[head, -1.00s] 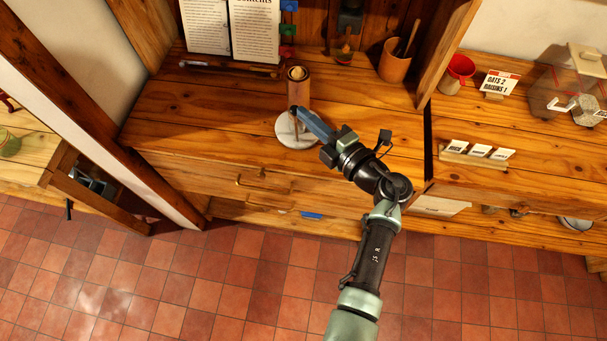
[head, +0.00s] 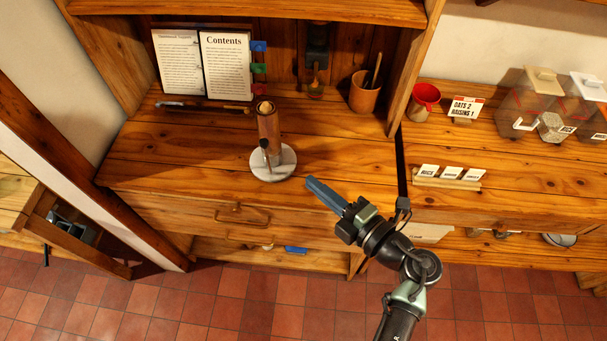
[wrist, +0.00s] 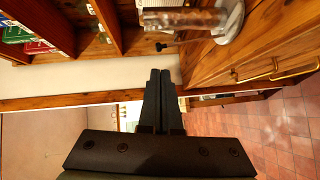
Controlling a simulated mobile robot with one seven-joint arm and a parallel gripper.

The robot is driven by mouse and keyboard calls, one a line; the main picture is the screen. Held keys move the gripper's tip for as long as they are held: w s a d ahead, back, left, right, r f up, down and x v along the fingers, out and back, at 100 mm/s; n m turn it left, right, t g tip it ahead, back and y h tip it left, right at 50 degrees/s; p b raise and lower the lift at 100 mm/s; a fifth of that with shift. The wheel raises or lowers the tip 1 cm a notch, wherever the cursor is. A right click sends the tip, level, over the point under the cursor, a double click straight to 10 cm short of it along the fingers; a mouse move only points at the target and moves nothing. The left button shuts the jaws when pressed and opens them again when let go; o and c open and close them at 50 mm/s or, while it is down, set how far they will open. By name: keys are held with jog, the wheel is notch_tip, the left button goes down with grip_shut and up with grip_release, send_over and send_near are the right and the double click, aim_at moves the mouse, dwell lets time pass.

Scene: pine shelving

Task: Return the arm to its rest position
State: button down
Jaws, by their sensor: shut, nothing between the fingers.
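My gripper (head: 323,194) is shut and empty. In the head view it is in front of the wooden desk (head: 205,150), over its front edge, with its blue-grey fingers pointing up and left. The wrist view shows the two dark fingers (wrist: 160,85) pressed together, with nothing between them. My arm reaches up from the bottom right of the head view.
An open book (head: 228,65) and a brown cup (head: 364,95) stand at the back. On the right counter are a red cup (head: 424,100), a label stand (head: 447,183) and clear containers (head: 525,105). Drawers (head: 240,215) lie below the desk edge. The tiled floor (head: 230,305) is clear.

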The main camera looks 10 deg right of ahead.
jog(key=shift+s+d+r, duration=0.15)
jog(key=shift+s+d, duration=0.25)
jog(key=shift+s, duration=0.15)
jog(key=shift+s+d, duration=0.1)
jog(key=shift+d, duration=0.05)
